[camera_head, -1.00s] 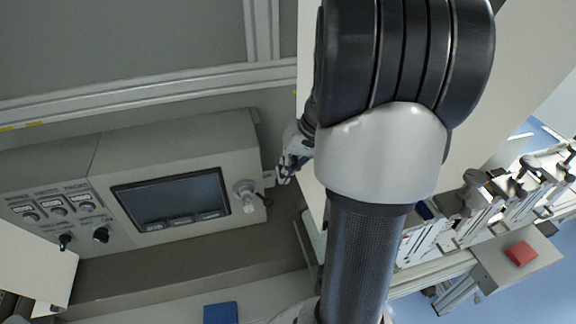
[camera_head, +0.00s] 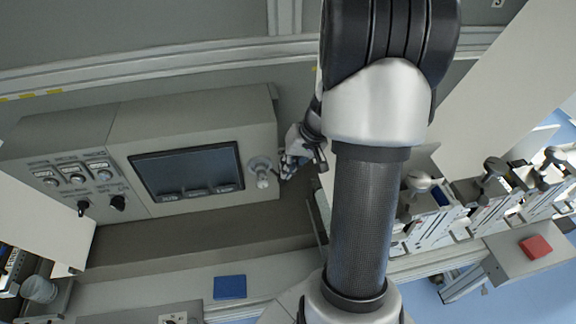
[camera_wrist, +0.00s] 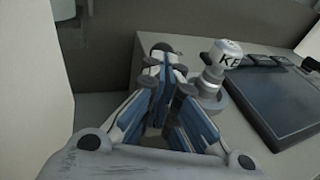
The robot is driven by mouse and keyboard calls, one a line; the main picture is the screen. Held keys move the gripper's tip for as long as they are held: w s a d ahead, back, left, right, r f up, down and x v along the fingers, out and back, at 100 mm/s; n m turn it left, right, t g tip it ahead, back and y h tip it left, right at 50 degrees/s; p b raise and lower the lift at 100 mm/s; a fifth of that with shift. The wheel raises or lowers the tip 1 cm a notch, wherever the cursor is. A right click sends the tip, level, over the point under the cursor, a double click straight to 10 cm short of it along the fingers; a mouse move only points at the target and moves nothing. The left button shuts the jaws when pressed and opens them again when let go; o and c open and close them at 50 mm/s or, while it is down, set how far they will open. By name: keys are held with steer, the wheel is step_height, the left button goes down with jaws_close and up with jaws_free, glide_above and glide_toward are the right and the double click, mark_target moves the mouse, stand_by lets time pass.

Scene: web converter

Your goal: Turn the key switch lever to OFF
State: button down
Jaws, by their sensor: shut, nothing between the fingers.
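The key switch lever (camera_head: 262,180) is a pale grey cylindrical handle on a round base at the right end of the grey control console. It also shows in the wrist view (camera_wrist: 227,51), standing up from its round mount, with part of a dark label reading "KE" on its end. My gripper (camera_head: 285,173) is just right of the lever in the head view. In the wrist view my gripper (camera_wrist: 166,62) has its blue and grey fingers closed, empty, to the left of the lever. I cannot tell whether a finger touches it. The OFF marking is not readable.
A dark screen (camera_head: 187,172) sits on the console left of the lever. Several small knobs (camera_head: 77,178) are further left. A pale panel (camera_wrist: 28,75) stands at the left of the wrist view. A blue pad (camera_head: 229,287) lies below on the pale ledge.

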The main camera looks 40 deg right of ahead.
mark_target(282, 182)
steer(key=shift+f, duration=0.1)
steer(key=shift+d+f+y+b, duration=0.1)
steer(key=shift+f+y+b, duration=0.15)
steer(key=shift+b, duration=0.6)
steer(key=shift+f+t+y+b, duration=0.15)
steer(key=shift+t+y+b, duration=0.15)
steer(key=shift+b, duration=0.4)
steer(key=f+t+y+b, duration=0.1)
steer(key=f+y+b, duration=0.1)
steer(key=b, duration=0.3)
steer(key=f+t+y+b, duration=0.1)
steer(key=y+b, duration=0.1)
steer(key=b, duration=0.3)
steer(key=shift+a+f+m+t, duration=0.2)
steer(key=shift+f+m+t, duration=0.2)
steer(key=t+y+b, duration=0.1)
steer(key=b, duration=0.1)
steer(key=a+f+t+y+b, duration=0.1)
steer(key=shift+w+f+b, duration=0.2)
steer(key=shift+w+b, duration=0.2)
steer(key=shift+w+a+f+y+b, duration=0.3)
steer(key=shift+a+b, duration=0.2)
steer(key=shift+b, duration=0.3)
steer(key=shift+a, duration=0.1)
